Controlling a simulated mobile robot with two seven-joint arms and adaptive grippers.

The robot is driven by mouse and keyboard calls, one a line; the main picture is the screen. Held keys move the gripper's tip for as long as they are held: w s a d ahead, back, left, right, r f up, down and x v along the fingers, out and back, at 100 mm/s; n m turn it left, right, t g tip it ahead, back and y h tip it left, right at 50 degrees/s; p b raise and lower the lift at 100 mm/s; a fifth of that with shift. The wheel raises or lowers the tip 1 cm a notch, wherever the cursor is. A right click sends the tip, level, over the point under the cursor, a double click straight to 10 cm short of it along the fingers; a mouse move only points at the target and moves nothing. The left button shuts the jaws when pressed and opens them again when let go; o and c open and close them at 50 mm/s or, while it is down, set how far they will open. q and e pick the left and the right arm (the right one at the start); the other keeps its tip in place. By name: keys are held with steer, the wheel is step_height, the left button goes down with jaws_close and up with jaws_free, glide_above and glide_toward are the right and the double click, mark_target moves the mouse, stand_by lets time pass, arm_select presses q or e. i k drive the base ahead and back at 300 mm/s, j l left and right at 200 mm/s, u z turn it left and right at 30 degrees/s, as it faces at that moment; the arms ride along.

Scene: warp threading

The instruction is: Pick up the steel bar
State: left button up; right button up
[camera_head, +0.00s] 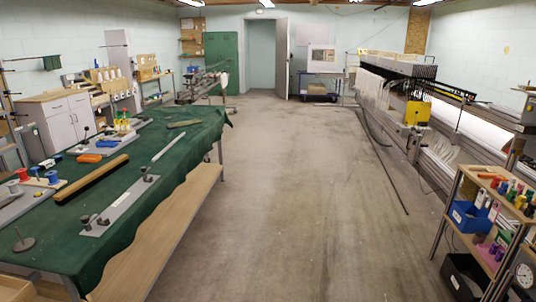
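A thin, straight silver bar, which looks like the steel bar (172,145), lies on the green cloth of the long table (190,172) at the left. It lies at a slant near the table's right edge, with nothing on top of it. A grey plate with dark knobs (124,207) lies nearer to me, close to the bar's near end. A yellow-brown bar (88,179) lies to the left of it. Neither of my grippers is in view.
Several spools, an orange block (106,143) and small boards lie on the table's left side. A wide floor (290,180) is clear to the table's right. A shelf cart (490,230) with bottles and a blue bin (468,216) stands at the right, before a long loom-like machine (400,85).

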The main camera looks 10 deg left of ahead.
mark_target(170, 145)
steer(key=i+u, duration=0.1)
steer(key=i, duration=0.75)
steer(key=i+l+u, duration=0.1)
steer(key=i, duration=0.7)
steer(key=i+j+u, duration=0.1)
steer(key=i+u, duration=0.25)
steer(key=i, duration=0.25)
steer(key=i+u, duration=0.4)
steer(key=i, duration=0.15)
steer(key=i+l+u, duration=0.35)
steer(key=i, duration=0.2)
steer(key=i+u, duration=0.2)
steer(key=i, duration=0.2)
